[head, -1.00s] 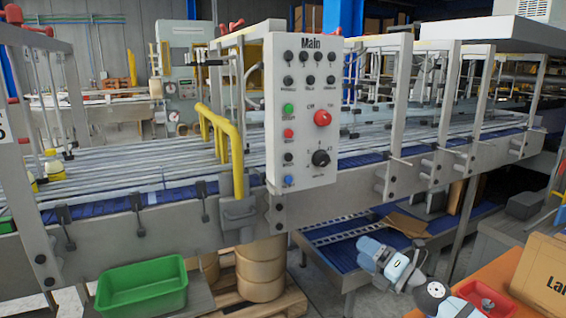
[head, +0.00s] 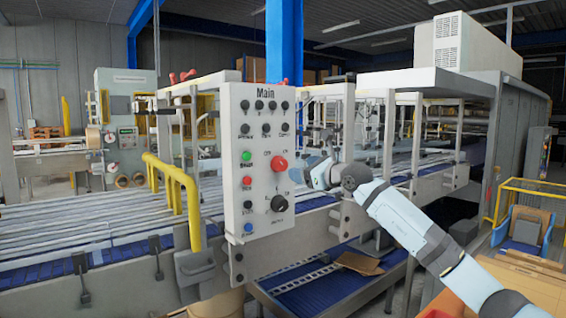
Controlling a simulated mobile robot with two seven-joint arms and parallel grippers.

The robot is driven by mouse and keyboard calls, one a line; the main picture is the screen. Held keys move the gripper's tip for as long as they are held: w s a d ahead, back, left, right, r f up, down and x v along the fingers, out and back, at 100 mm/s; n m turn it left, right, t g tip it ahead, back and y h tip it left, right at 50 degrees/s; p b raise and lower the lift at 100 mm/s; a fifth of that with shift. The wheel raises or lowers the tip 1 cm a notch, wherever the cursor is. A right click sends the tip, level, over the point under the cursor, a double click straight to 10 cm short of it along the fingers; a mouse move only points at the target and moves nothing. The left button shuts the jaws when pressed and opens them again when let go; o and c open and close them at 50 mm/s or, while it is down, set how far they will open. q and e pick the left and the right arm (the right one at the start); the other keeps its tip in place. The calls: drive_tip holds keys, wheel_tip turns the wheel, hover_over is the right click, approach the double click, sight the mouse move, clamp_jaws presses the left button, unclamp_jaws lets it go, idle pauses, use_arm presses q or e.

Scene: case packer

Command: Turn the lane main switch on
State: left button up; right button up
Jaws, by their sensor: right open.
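The control panel marked "Main" (head: 231,170) is a pale upright plate at the front of the lane. A round red knob (head: 279,164) sits on its face, with small labels above it to the left and right. I cannot tell which way the knob points. My right gripper (head: 304,170) is just right of the panel, at about the knob's height. It is open and empty. It appears apart from the knob, though the distance in depth is hard to tell. My left gripper is not in view.
The panel also carries a black knob (head: 279,204), a green button (head: 247,156) and several small dark buttons. A yellow bent rail (head: 178,190) stands left of the panel. The conveyor frame (head: 345,222) runs behind. Open air lies in front of the panel.

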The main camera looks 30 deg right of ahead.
sight(284, 165)
drive_tip(key=w, duration=0.2)
drive_tip(key=w+a+p, duration=0.1)
drive_tip(key=w, duration=0.4)
drive_tip(key=shift+a+p, duration=0.25)
drive_tip(key=shift+p, duration=0.15)
drive_tip(key=shift+w+a, duration=0.15)
drive_tip(key=shift+w, duration=0.25)
drive_tip(key=shift+c, duration=0.4)
drive_tip(key=c, duration=0.8)
